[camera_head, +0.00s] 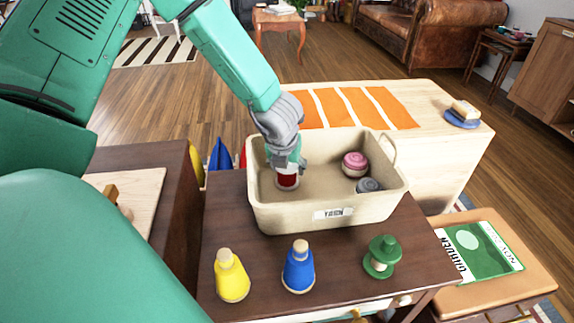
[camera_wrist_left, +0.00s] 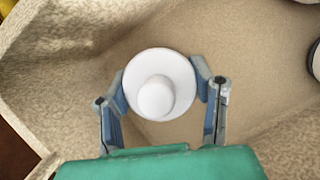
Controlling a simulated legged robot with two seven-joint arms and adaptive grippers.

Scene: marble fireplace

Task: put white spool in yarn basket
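The yarn basket (camera_head: 285,217) is a beige open bin with a "YARN" label, standing on the dark wooden table. My left gripper (camera_head: 288,166) reaches down into its left part. Between its fingers is the white spool (camera_head: 288,181), which shows a red band and pale edges in the head view. In the left wrist view its round white top with a knob (camera_wrist_left: 156,97) lies between the fingers (camera_wrist_left: 160,88), which touch both sides. Whether its base touches the basket floor is hard to tell. My right gripper is not in view.
A pink spool (camera_head: 355,164) and a grey spool (camera_head: 368,186) lie in the basket's right part. The basket's middle floor is clear.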

